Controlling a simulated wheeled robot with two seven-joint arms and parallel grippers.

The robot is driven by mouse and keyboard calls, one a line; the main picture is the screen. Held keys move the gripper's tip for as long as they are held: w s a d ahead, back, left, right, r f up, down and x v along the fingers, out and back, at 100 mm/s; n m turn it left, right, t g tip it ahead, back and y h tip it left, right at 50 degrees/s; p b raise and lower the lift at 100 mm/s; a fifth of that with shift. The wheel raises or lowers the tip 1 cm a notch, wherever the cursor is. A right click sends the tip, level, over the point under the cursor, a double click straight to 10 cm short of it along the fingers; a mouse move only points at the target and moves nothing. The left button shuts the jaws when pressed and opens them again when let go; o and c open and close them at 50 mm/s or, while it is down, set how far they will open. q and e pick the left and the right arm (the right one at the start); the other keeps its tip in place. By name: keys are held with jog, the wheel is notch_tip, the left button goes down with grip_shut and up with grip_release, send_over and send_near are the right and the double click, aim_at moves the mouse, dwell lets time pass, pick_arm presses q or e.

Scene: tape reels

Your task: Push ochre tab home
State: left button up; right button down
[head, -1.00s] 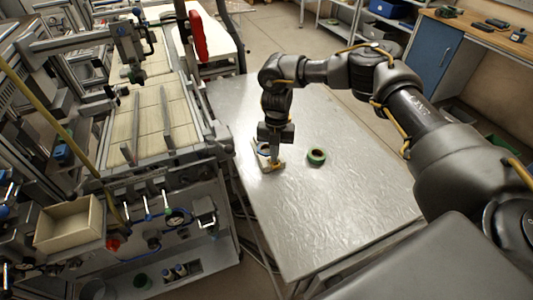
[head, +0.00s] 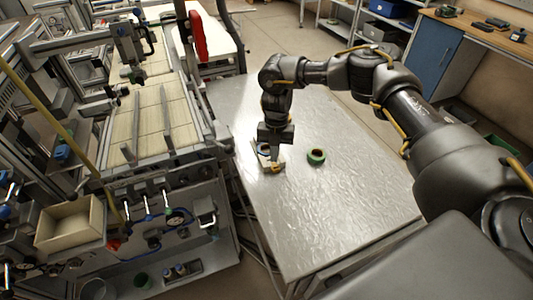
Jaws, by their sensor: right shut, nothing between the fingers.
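A small pale block-like device (head: 264,151) with a blue part sits on the metal table (head: 330,215). A small ochre tab (head: 276,168) shows at its near right edge. My right gripper (head: 275,164) points down over the device with its fingers shut and empty, its tips at or very close to the tab. I cannot tell whether they touch it. The gripper hides part of the device. A green tape reel (head: 316,157) lies on the table just right of the gripper. My left gripper is not in view.
A machine with a slatted bed (head: 150,125) borders the table on the left. A beige open bin (head: 70,225) stands at the lower left. The table's near half and right side are clear. A wooden workbench (head: 480,35) stands at the far right.

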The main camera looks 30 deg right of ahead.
jog(key=shift+r, duration=0.1)
jog(key=s+p+v, duration=0.1)
jog(key=p+v, duration=0.4)
jog(key=v, duration=0.1)
jog(key=shift+a+r, duration=0.35)
jog(key=shift+r, duration=0.1)
jog(key=shift+a, duration=0.1)
